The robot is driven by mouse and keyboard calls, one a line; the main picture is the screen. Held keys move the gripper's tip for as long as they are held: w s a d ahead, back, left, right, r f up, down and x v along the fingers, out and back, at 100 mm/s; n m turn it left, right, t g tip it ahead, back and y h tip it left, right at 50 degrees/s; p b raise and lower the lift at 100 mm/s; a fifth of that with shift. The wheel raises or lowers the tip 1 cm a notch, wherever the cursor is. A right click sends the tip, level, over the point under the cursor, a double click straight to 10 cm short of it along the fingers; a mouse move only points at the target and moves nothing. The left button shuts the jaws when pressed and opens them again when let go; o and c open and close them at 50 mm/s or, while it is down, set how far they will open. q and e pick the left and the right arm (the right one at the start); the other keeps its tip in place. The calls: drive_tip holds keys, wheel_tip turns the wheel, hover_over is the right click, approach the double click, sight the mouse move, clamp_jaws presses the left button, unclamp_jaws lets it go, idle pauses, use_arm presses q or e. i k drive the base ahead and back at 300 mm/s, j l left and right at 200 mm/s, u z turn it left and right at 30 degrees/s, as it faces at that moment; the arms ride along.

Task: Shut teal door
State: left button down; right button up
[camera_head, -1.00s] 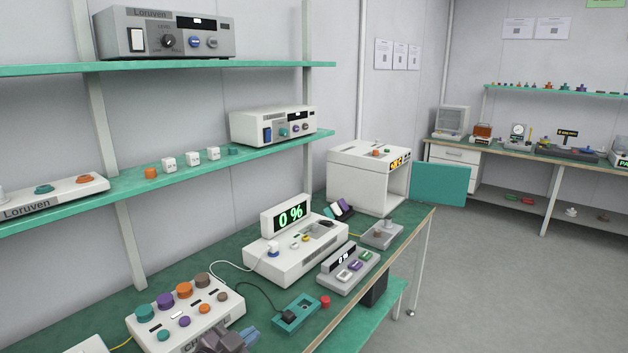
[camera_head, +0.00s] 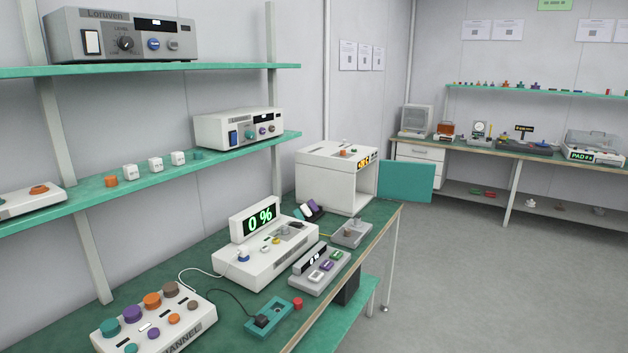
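The teal door (camera_head: 406,182) is a flat panel on the right side of a white box-shaped cabinet (camera_head: 322,184) at the far end of the green bench. The door stands open, swung out to the right past the bench end. The cabinet's open front faces right, and a small orange display sits at its top edge. Neither of my grippers shows in the head view now.
On the green bench (camera_head: 195,289) stand a white device reading 0 % (camera_head: 266,254), a grey button box (camera_head: 320,269), a knob panel (camera_head: 152,322) and a teal block (camera_head: 273,316). Shelves line the left wall. Grey floor (camera_head: 470,290) to the right is free.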

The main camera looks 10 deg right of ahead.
sight(399, 179)
drive_tip(key=i+l+z, duration=0.4)
drive_tip(key=l, duration=0.2)
drive_tip(key=i+l+z, duration=0.75)
drive_tip(key=i, duration=0.25)
drive_tip(key=i+z, duration=0.3)
drive_tip(key=i, duration=3)
drive_tip(key=i+u, duration=0.35)
drive_tip(key=i+l+u, duration=0.15)
drive_tip(key=u, duration=0.2)
drive_tip(key=i+l+u, duration=0.2)
drive_tip(key=u, duration=0.15)
drive_tip(key=i+u, duration=0.2)
drive_tip(key=u, duration=0.25)
drive_tip(key=i+l+u, duration=0.1)
drive_tip(key=u, duration=0.35)
drive_tip(key=i+l+u, duration=0.15)
drive_tip(key=u, duration=0.25)
drive_tip(key=i+u, duration=0.15)
drive_tip(key=u, duration=0.3)
drive_tip(key=i+l+u, duration=0.15)
drive_tip(key=u, duration=0.25)
drive_tip(key=i+l+u, duration=0.15)
drive_tip(key=u, duration=0.3)
